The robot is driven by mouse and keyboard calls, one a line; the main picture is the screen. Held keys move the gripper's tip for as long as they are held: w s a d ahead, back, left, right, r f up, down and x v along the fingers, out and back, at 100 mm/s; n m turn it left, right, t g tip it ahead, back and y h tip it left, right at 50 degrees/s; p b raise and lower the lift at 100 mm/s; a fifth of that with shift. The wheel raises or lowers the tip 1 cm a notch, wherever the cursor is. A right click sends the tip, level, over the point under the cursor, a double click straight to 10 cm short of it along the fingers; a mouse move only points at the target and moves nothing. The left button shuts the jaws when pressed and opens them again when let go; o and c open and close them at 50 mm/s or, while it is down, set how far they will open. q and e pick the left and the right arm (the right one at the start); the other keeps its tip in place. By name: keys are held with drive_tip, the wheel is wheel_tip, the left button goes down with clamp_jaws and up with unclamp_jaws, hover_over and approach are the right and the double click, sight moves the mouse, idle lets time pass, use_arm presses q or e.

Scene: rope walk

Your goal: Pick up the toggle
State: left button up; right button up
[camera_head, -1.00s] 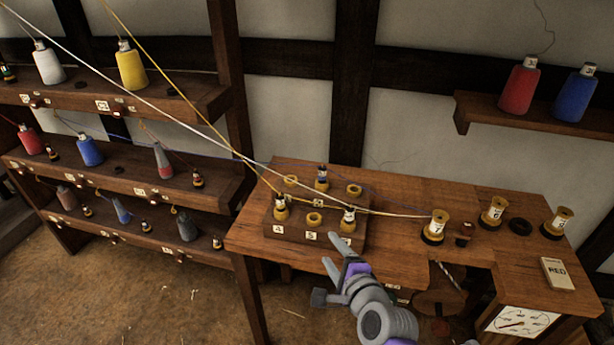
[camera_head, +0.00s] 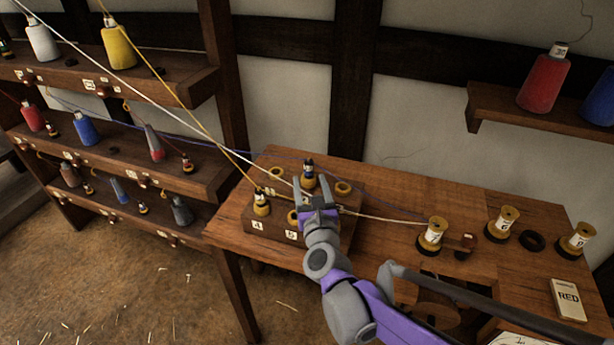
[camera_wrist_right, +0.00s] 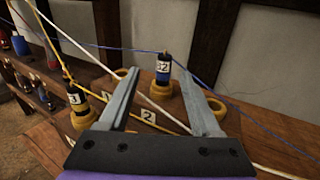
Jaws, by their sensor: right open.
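My right gripper (camera_head: 314,192) is open above the wooden block (camera_head: 272,236) on the bench. In the wrist view its two fingers (camera_wrist_right: 163,103) are spread, with a white cord slanting across between them. A yellow-wound, toggle-like piece (camera_head: 261,203) stands upright to the left of the gripper; it also shows in the wrist view (camera_wrist_right: 77,103). A blue-wound one (camera_head: 309,172) stands just behind the fingers, also in the wrist view (camera_wrist_right: 163,72). The white-wound one is hidden by my gripper. I cannot tell which is the toggle meant. My left gripper is not in view.
White and yellow cords run from the rack at left across the block. Empty rings, one at back right (camera_head: 343,187), sit on the block.

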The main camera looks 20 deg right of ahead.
sight(309, 166)
drive_tip(key=shift+w+d, duration=0.1)
drive_tip(key=shift+w, duration=1.05)
drive_tip(key=w, duration=0.1)
drive_tip(key=w+d, duration=0.1)
drive_tip(key=w, duration=0.3)
drive_tip(key=shift+w+d+r, duration=0.2)
drive_tip(key=shift+d, duration=0.05)
drive_tip(key=shift+c, duration=0.2)
clamp_jaws()
